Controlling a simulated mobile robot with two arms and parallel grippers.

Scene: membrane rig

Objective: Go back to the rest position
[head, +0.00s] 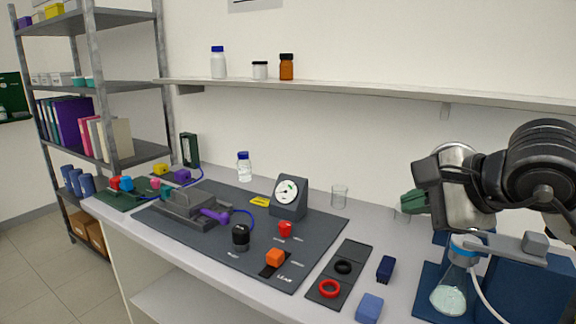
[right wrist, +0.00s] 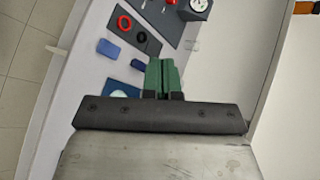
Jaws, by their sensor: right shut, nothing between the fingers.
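My right gripper (head: 412,203) hangs over the right part of the bench, its green fingers pointing left. In the right wrist view its green fingers (right wrist: 162,76) are together with nothing between them. The arm reaches in from the right edge, above a flask (head: 449,294) held by a clamp on a dark blue stand. The membrane rig, a grey block (head: 188,203) with a purple handle (head: 214,216), sits on the dark mat (head: 325,228), well left of the gripper. My left gripper is not in view.
A gauge (head: 288,194) stands on the mat near red and orange knobs. A tray (head: 350,266) holds a red and a black ring. A glass beaker (head: 339,196) stands near the gripper. A wall shelf (head: 370,91) with bottles runs above the bench. Shelving stands at left.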

